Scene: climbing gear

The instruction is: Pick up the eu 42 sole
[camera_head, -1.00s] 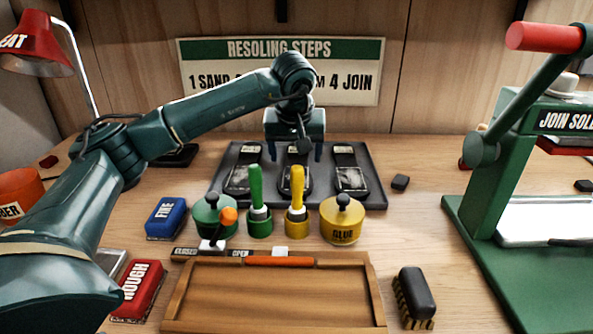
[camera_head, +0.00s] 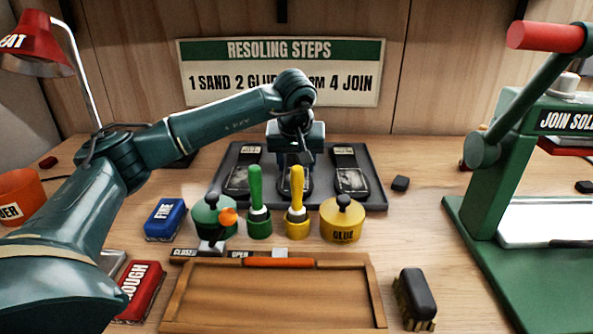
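Three dark soles lie side by side on a dark grey tray (camera_head: 376,197) at the back of the bench: a left sole (camera_head: 239,180), a middle sole (camera_head: 283,187) and a right sole (camera_head: 350,179). Their small labels are too blurred to read, so I cannot tell which is EU 42. My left gripper (camera_head: 296,165) points down over the middle sole and hides much of it. Its fingertips do not show clearly, and I cannot tell whether it touches the sole. My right gripper is not in view.
In front of the tray stand a green pot (camera_head: 208,217), green brush (camera_head: 257,200), yellow brush (camera_head: 296,205) and yellow glue pot (camera_head: 341,222). A wooden tray (camera_head: 275,295) lies nearer. A green press (camera_head: 480,190) stands right. Blue (camera_head: 165,218) and red (camera_head: 140,290) blocks lie left.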

